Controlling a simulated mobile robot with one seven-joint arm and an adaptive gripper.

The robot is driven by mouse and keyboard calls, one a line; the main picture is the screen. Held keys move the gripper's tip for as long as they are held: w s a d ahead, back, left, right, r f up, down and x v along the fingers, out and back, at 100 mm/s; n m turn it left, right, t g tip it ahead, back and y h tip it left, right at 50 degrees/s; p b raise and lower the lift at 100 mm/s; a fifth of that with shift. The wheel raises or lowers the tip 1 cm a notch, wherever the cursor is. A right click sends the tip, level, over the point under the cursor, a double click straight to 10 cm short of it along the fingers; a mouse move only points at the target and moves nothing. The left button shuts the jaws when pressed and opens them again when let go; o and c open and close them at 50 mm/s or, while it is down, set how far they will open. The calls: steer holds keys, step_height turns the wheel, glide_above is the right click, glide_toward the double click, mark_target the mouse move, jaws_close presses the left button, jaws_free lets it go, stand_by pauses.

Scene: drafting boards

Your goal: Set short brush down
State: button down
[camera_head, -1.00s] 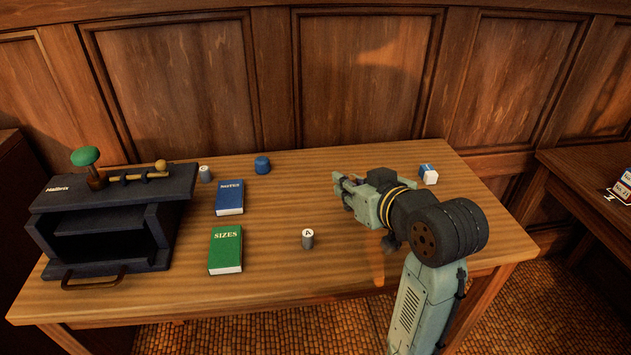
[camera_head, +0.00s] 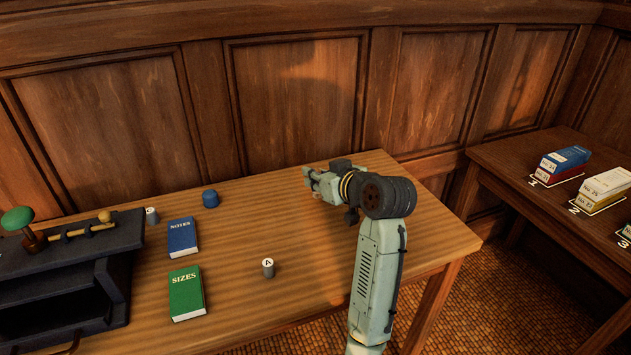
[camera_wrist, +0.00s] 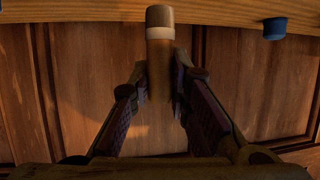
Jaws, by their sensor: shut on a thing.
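In the wrist view my gripper (camera_wrist: 160,70) is shut on a short brown cylinder with a cream band and a tan end, which I take to be the short brush (camera_wrist: 159,34). Its banded end sticks out past the fingertips and overlaps the table's edge in that view. In the head view my gripper (camera_head: 312,180) is over the back right part of the wooden table (camera_head: 330,235). The held piece cannot be made out there, and I cannot tell whether it touches the tabletop.
A dark rack (camera_head: 75,265) holds tools at far left. A side table (camera_head: 500,165) bears boxes.

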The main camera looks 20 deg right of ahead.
steer(key=shift+w+d, duration=0.1)
steer(key=shift+w, duration=0.45)
steer(key=shift+w+f+p, duration=0.15)
steer(key=shift+f+p, duration=0.1)
steer(key=shift+f, duration=0.65)
steer(key=shift+w+f+p, duration=0.1)
steer(key=shift+f+p, duration=0.15)
steer(key=shift+f, duration=0.65)
steer(key=shift+f, duration=0.1)
steer(key=shift+f, duration=0.15)
steer(key=c, duration=1.5)
jaws_free()
steer(key=shift+r, duration=0.35)
steer(key=b+v, duration=0.1)
steer(key=v, duration=1.1)
steer(key=shift+f+b, duration=0.15)
steer(key=shift+b, duration=0.2)
